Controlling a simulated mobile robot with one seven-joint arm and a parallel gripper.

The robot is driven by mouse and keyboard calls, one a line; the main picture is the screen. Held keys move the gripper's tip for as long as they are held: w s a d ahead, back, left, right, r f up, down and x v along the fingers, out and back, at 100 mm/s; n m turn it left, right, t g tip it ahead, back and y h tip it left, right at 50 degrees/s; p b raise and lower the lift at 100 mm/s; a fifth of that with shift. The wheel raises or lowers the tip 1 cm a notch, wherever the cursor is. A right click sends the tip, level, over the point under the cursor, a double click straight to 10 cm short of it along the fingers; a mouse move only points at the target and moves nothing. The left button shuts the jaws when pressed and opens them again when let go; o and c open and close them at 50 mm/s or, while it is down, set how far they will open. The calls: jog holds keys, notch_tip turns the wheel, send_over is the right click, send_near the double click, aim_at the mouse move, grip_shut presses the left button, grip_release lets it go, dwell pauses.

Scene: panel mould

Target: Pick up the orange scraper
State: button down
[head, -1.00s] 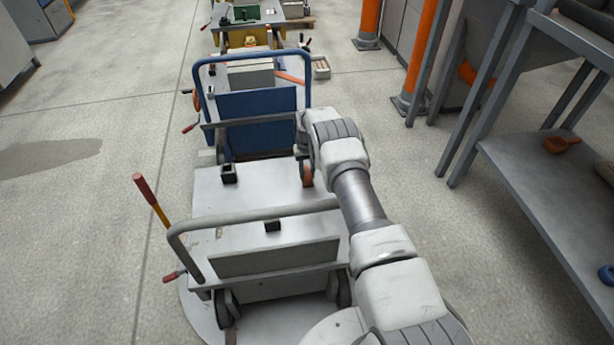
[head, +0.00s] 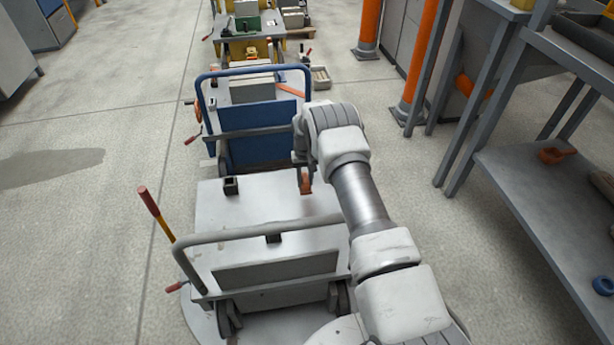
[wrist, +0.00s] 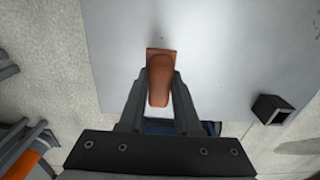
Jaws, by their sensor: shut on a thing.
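The orange scraper (wrist: 160,80) is between the two dark fingers of my gripper (wrist: 161,90) in the wrist view, its wider flat end sticking out past the fingertips. In the head view the scraper (head: 306,183) hangs below my gripper (head: 304,172), at the right edge of the pale trolley top (head: 265,198). The fingers are shut on it. The pale top lies beneath it in the wrist view (wrist: 215,60); the size of the gap is hard to tell. My arm hides part of the trolley's right side.
A blue-framed cart (head: 252,130) stands just beyond the pale trolley. A grey shelf rack (head: 530,190) holding an orange scoop (head: 556,154) and a blue ring (head: 603,286) is at the right. The floor at left is clear.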

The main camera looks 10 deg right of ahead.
jog(key=s+a+r+p, duration=0.3)
jog(key=s+a+r, duration=0.1)
jog(key=s, duration=0.4)
jog(key=shift+a+r+p, duration=0.2)
jog(key=shift+r+p, duration=0.1)
jog(key=shift+r, duration=0.55)
jog(key=shift+s, duration=0.1)
jog(key=c, duration=1.3)
grip_release()
grip_shut()
